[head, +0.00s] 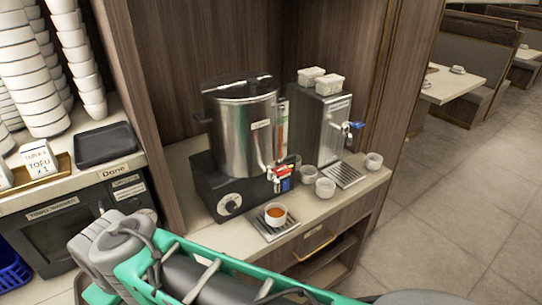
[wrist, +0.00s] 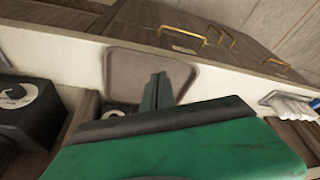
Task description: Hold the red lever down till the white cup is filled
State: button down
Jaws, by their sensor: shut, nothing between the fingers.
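The red lever (head: 281,171) is on the tap at the front of a steel urn (head: 247,135) in the head view. The white cup (head: 275,216) stands upright below it on a small drip tray (head: 263,233). Orange-brown liquid shows inside the cup, with white rim around it; its exact level is hard to judge. No stream from the tap can be made out. My gripper (wrist: 160,76) shows in the wrist view, its dark fingers together and empty. The fingertips are outside the head view, and I see no contact with the lever.
Stacked white bowls (head: 30,85) and a black tray (head: 103,144) are at left. Open floor (head: 455,215) lies at right.

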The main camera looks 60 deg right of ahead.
jog(key=w+d+r+m+h+p, duration=0.2)
jog(key=w+d+r+m, duration=0.15)
jog(key=d+r, duration=0.4)
notch_tip(320, 180, up, 17)
jog(key=m+g+p, duration=0.5)
jog(key=m+p, duration=0.2)
jog(key=m, duration=1.3)
send_over(284, 168)
jog(key=w+a, duration=0.2)
jog(key=a, duration=0.1)
jog(key=shift+s+a+h, duration=0.15)
jog(key=shift+a+h, duration=0.1)
jog(key=shift+h, duration=0.15)
jog(key=shift+f, duration=0.1)
jog(key=b+x, duration=0.5)
jog(key=x, duration=0.1)
jog(key=b+x, duration=0.5)
jog(key=x, duration=0.1)
jog(key=shift+s+a+f+b, duration=0.1)
jog(key=shift+a+f+b, duration=0.05)
jog(key=shift+f+b, duration=0.5)
jog(key=shift+f, duration=0.25)
jog(key=shift+f, duration=0.1)
